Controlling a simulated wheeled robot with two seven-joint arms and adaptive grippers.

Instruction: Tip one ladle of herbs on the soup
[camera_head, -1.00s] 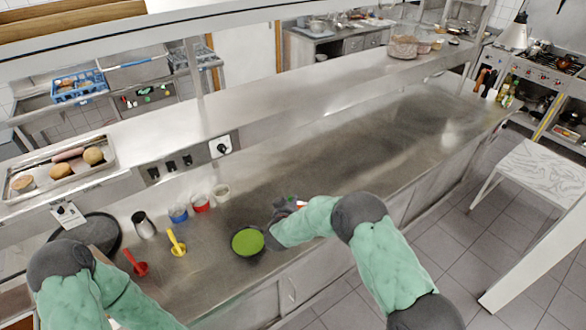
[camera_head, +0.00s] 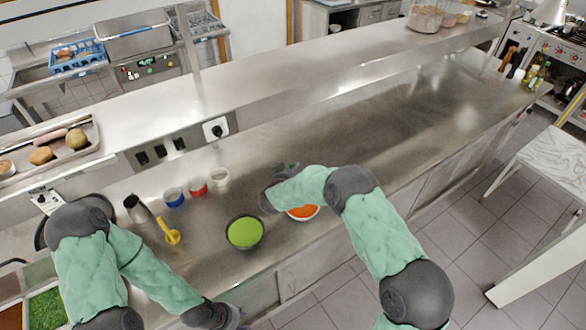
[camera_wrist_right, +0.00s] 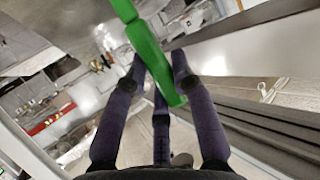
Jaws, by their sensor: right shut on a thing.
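A dark bowl of green soup (camera_head: 244,232) stands on the steel counter, with a bowl of orange soup (camera_head: 303,212) to its right, partly behind my right arm. Green herbs (camera_head: 47,308) fill a bin at the lower left. My right gripper (camera_head: 280,180) is beyond the bowls. In the right wrist view my right gripper (camera_wrist_right: 160,65) is shut on a long green handle (camera_wrist_right: 148,45); the handle's far end is out of view.
Blue (camera_head: 174,197), red (camera_head: 197,187) and white (camera_head: 220,177) cups and a metal shaker (camera_head: 137,208) stand behind the bowls. A raised shelf (camera_head: 200,99) runs along the back. The counter right of my right arm is clear.

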